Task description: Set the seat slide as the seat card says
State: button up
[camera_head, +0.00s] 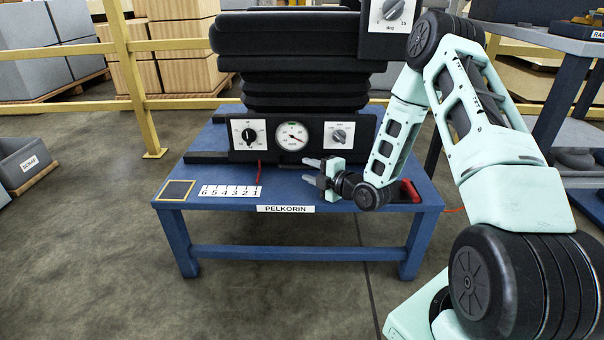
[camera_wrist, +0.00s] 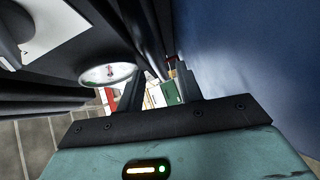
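The black seat (camera_head: 300,45) stands on a bellows base above a blue bench (camera_head: 300,252) labelled PELKORIN. A number strip (camera_head: 231,191) reading 6 5 4 3 2 1 lies on the bench top, with a thin red pointer (camera_head: 258,172) near its 1 end. A red handle (camera_head: 410,191) sits at the bench's right end, partly behind my arm. My gripper (camera_head: 309,170) is in front of the seat base, right of the strip, fingers apart and pointing left. In the wrist view nothing shows clasped between the fingers (camera_wrist: 158,88). I cannot pick out a seat card.
The base front carries a left knob (camera_head: 248,134), a round gauge (camera_head: 292,136) and a right knob (camera_head: 339,135). An upper knob (camera_head: 393,10) marked deg is beside the seat. A yellow rail (camera_head: 140,90) stands behind.

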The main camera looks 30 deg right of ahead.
aim_at(304, 168)
jog(key=shift+b+x, duration=0.45)
jog(key=shift+x, duration=1.35)
grip_shut()
jog(key=w+a, duration=0.3)
jog(key=a, duration=0.1)
jog(key=w+a, duration=0.2)
jog(key=a, duration=0.2)
jog(key=w+a, duration=0.3)
jog(key=a, duration=0.2)
jog(key=shift+w+r, duration=0.1)
jog(key=shift+w, duration=0.2)
jog(key=shift+a, duration=0.15)
grip_release()
